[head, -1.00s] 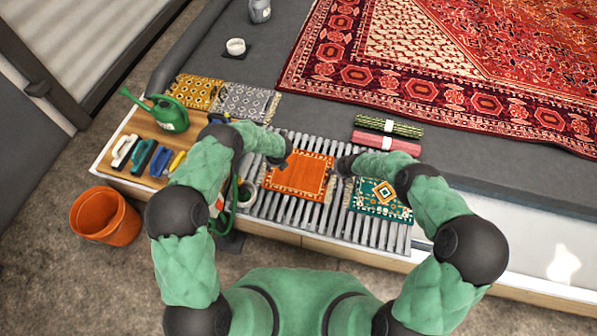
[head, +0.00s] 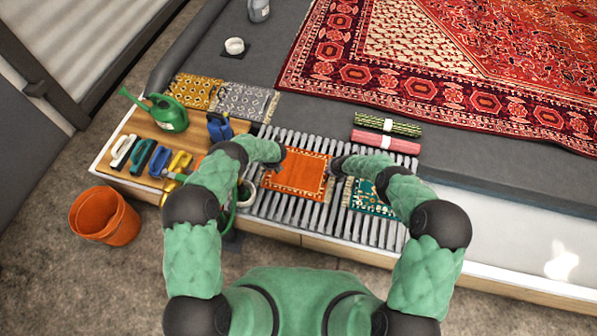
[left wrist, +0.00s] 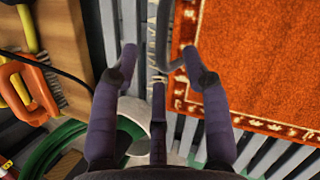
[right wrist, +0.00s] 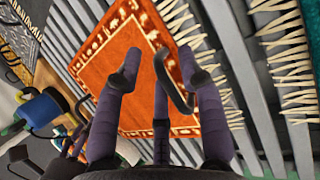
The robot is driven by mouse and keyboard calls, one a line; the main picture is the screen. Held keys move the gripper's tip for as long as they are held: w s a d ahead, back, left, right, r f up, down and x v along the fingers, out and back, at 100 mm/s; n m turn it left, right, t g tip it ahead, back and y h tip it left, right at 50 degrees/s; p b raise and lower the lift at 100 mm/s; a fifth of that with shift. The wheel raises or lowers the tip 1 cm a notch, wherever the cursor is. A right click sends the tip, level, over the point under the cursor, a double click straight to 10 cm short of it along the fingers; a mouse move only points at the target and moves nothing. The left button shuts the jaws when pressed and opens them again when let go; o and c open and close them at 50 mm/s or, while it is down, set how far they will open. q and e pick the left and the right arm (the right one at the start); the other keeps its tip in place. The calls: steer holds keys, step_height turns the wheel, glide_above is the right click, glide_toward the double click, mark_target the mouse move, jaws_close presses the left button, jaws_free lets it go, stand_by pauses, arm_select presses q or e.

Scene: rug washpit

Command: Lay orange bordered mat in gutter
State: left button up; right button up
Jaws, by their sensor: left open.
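The orange mat (head: 297,175) with a patterned border and pale fringes lies flat on the grey slatted grating (head: 288,212). It also shows in the left wrist view (left wrist: 260,60) and in the right wrist view (right wrist: 100,72). I cannot tell whether either touches the mat. No gutter other than the slatted channel is clear.
A green patterned mat (head: 366,196) lies on the grating under my right forearm. A wooden board (head: 130,132) holds brushes and a green watering can (head: 167,113). Rolled mats (head: 385,140) lie behind the grating. An orange bucket (head: 104,217) stands on the floor.

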arm_select(q)
steer(key=shift+x, duration=1.1)
arm_select(e)
steer(key=shift+x, duration=1.1)
arm_select(q)
jaws_close()
arm_select(e)
jaws_close()
arm_select(q)
steer(key=shift+a+r, duration=0.1)
steer(key=shift+a, duration=0.05)
arm_select(e)
steer(key=shift+d, duration=0.1)
